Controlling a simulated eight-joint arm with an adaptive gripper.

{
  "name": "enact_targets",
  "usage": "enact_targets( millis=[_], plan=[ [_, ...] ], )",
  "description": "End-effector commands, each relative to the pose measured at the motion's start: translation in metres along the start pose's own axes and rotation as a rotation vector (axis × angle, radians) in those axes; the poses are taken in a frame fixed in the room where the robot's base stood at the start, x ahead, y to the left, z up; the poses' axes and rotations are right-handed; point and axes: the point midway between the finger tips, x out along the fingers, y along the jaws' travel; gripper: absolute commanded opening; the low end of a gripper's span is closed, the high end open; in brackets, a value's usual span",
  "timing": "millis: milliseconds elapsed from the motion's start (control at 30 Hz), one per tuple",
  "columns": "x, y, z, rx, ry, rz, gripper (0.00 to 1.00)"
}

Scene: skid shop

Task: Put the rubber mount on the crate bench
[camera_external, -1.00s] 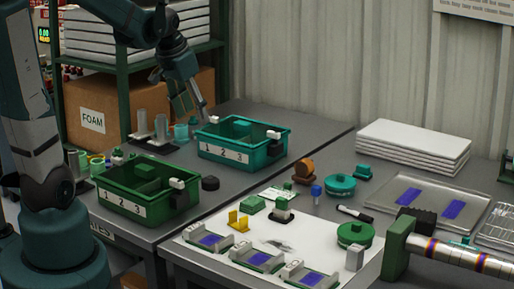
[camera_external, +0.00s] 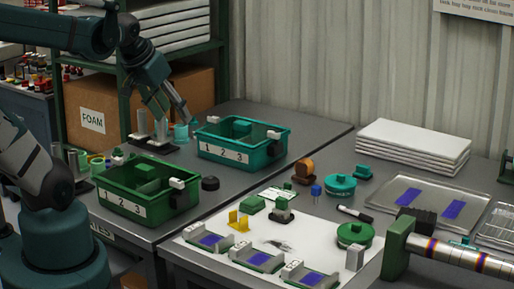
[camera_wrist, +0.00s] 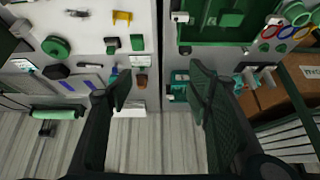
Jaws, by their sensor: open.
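A black round puck (camera_external: 210,183), which may be the rubber mount, lies on the grey bench (camera_external: 228,186) just right of the green crate; this bench carries the crates. A dark puck also shows in the wrist view (camera_wrist: 185,50). A black ribbed block (camera_external: 416,220) sits on the other table, and I cannot tell for certain which black piece is the mount. My gripper (camera_external: 173,115) is open and empty, raised near the teal crate's back left. Its two spread fingers show in the wrist view (camera_wrist: 160,92), with nothing between them.
The green crate (camera_external: 128,207) and teal crate (camera_external: 222,156), both numbered, stand on the grey bench. Cylinders (camera_external: 162,128) stand behind them. The right table holds a white sheet (camera_external: 215,262) with fixtures, green discs, a clear tray and stacked white panels. A shelf and FOAM box stand behind.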

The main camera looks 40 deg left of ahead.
Motion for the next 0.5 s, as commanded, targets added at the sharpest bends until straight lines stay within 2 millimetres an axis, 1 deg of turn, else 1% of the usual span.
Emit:
enact_targets(
  millis=[33,200,333,500],
  plan=[
    [-0.003,0.002,0.006,-0.007,0.009,0.001,0.5],
    [-0.011,0.006,0.018,-0.027,0.035,0.002,0.5],
    [-0.013,0.008,0.023,-0.035,0.045,0.003,0.5],
    [-0.014,0.008,0.024,-0.039,0.049,0.004,0.5]
  ],
)
